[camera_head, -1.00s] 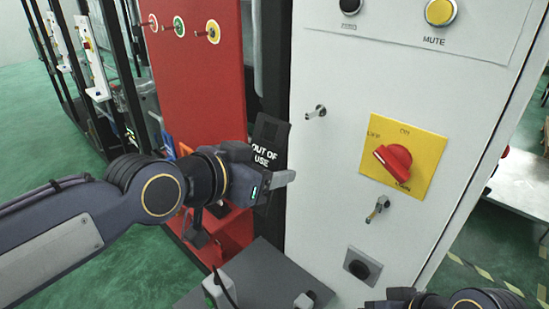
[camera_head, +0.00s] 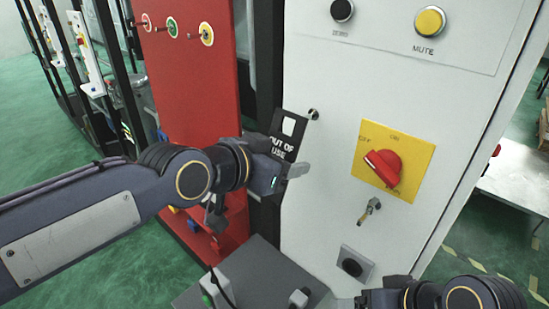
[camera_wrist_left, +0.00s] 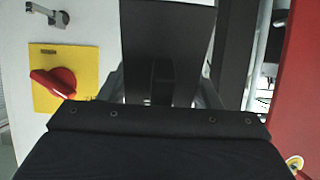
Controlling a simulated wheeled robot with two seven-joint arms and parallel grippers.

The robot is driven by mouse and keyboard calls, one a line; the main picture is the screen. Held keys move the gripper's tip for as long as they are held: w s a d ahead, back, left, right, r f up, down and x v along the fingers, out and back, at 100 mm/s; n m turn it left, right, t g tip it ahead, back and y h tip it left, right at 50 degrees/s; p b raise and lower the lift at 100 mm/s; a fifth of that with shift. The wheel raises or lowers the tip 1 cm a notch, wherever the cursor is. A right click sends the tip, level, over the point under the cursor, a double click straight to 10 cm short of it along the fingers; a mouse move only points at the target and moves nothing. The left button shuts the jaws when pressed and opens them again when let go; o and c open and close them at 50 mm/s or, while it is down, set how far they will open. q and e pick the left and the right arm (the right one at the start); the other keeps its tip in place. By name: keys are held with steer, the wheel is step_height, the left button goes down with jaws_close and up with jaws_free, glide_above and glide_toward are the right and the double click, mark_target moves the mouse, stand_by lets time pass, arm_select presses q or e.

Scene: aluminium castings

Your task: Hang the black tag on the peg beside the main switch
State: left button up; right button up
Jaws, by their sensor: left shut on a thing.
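The black tag (camera_head: 285,150), lettered OUT OF USE, is held upright and slightly tilted by my left gripper (camera_head: 291,172), which is shut on its lower part. A slot near its top shows the pale cabinet behind. The metal peg (camera_head: 313,114) sticks out of the cabinet just right of the tag's top; the tag appears apart from it. The main switch (camera_head: 382,168) is a red knob on a yellow plate, right of and below the peg. In the left wrist view the tag (camera_wrist_left: 168,35) fills the middle, and the switch (camera_wrist_left: 55,83) is at left; the peg is not visible there.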

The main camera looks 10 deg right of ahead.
arm_select(q)
steer(key=w+d, duration=0.1)
steer(key=w+d+p, duration=0.1)
steer(key=shift+w+d+f, duration=0.1)
steer(key=shift+d+f, duration=0.1)
steer(key=shift+d, duration=0.2)
steer(key=shift+w+d+f, duration=0.3)
steer(key=shift+d+f, duration=0.15)
stand_by(0.5)
steer(key=o, duration=1.1)
steer(key=shift+c, duration=0.2)
steer(key=shift+b, duration=0.3)
